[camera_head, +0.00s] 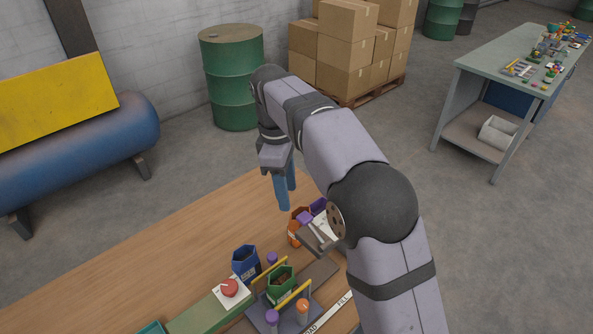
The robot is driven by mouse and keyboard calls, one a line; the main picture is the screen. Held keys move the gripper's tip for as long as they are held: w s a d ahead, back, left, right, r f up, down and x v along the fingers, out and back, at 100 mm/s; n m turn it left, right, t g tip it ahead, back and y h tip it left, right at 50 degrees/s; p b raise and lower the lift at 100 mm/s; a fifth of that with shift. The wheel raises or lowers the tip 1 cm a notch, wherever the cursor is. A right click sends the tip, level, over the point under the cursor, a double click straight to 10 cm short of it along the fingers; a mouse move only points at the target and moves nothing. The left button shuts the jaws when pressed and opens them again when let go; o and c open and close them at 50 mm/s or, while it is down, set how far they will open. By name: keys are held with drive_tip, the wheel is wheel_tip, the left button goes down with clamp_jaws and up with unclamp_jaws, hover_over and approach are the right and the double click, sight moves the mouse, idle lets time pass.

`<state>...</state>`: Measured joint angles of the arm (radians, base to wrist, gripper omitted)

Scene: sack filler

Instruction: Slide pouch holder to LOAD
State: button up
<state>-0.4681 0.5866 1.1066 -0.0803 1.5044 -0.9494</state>
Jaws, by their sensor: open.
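The pouch holder looks like a dark grey carriage (325,270) at the bottom centre, with yellow bars (292,298) at its sides. A green open pouch or cup (281,286) stands between the bars. A white strip with the words LOAD and FILL (340,303) runs along its right side; LOAD is partly cut off by the picture's bottom edge. My gripper (288,199) has blue fingers pointing down. It is open and empty, above the table behind the holder and apart from it. My forearm hides part of the area to the right of the holder.
A blue cup (246,260) and a red button on a white plate (230,288) are left of the holder. Orange (294,233) and purple (318,206) containers stand behind it. Purple- and orange-capped posts (302,307) are at the front. The wooden table (180,245) is clear at left.

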drive_tip(key=d+f, duration=0.1)
drive_tip(key=f, duration=0.1)
drive_tip(key=d+f+p, duration=0.1)
drive_tip(key=d+f, duration=0.1)
drive_tip(key=shift+s, duration=0.15)
wheel_tip(320, 180, up, 9)
drive_tip(key=p, duration=0.3)
drive_tip(key=shift+a+r+m, duration=0.15)
drive_tip(key=shift+a+m, duration=0.15)
drive_tip(key=shift+a, duration=0.1)
drive_tip(key=shift+s, duration=0.1)
idle(0.4)
drive_tip(key=s+d+f+m+b, duration=0.3)
drive_tip(key=s+d+f+m, duration=0.5)
drive_tip(key=s+d+f, duration=0.1)
drive_tip(key=s+d+f+m+y+b, duration=0.1)
drive_tip(key=s+d+f+m+b, duration=0.3)
drive_tip(key=s+d+f+m, duration=0.3)
drive_tip(key=s+d+f, duration=0.2)
drive_tip(key=s+f, duration=0.3)
drive_tip(key=shift+s+f+m, duration=0.2)
drive_tip(key=shift+s+m, duration=0.15)
drive_tip(key=shift+m, duration=0.05)
